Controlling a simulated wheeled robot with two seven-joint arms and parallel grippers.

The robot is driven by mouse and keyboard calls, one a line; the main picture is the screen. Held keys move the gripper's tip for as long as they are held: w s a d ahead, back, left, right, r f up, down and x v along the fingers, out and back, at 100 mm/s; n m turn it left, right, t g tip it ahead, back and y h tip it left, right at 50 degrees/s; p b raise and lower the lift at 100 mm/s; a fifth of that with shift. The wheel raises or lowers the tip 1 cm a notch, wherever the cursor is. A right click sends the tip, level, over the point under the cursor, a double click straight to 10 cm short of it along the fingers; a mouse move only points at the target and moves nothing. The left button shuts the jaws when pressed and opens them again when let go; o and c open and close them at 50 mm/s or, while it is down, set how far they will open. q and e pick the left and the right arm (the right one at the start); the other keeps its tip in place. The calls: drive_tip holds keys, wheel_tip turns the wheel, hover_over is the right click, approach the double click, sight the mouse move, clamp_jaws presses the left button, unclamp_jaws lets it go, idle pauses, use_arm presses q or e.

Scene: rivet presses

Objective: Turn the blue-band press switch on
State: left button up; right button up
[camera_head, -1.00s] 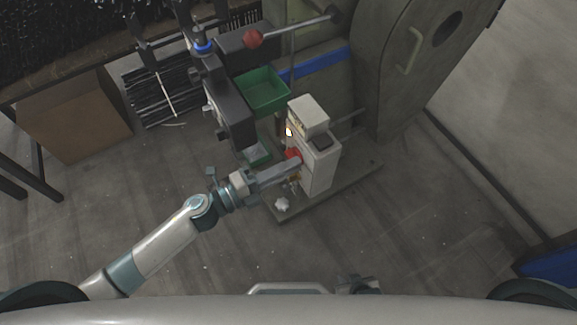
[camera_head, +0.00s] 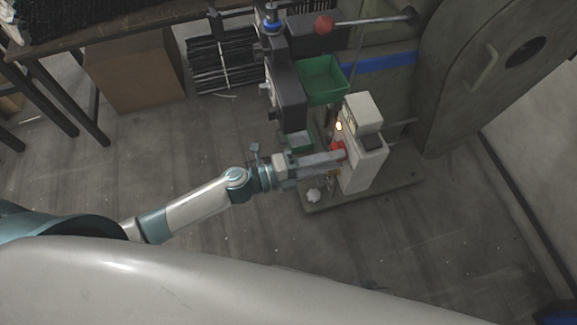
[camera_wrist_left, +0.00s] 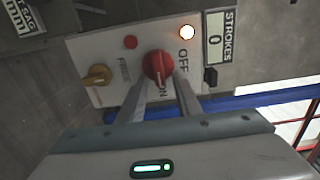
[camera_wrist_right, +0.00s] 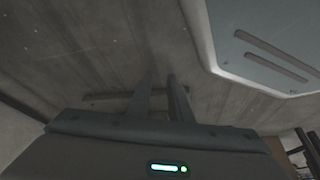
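The press with the blue band (camera_head: 378,62) stands at the upper right in the head view. Its white switch box (camera_head: 362,168) carries a red rotary switch (camera_wrist_left: 158,66), marked OFF and ON, facing my left wrist camera. My left gripper (camera_wrist_left: 162,80) has one finger on each side of the red switch, and the tips appear to touch its edges. In the head view the left gripper (camera_head: 336,156) reaches the box from the left. A white lamp (camera_wrist_left: 187,32) beside OFF is lit. My right gripper (camera_wrist_right: 160,80) is empty, with a gap between its fingers, over the floor.
A yellow knob (camera_wrist_left: 97,75), a red button (camera_wrist_left: 130,42) and a counter reading 0 (camera_wrist_left: 215,40) are close to the switch. A green bin (camera_head: 322,82) and a red-balled lever (camera_head: 324,26) stand behind. The floor in front is clear.

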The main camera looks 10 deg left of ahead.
use_arm(q)
drive_tip(key=shift+a, duration=0.1)
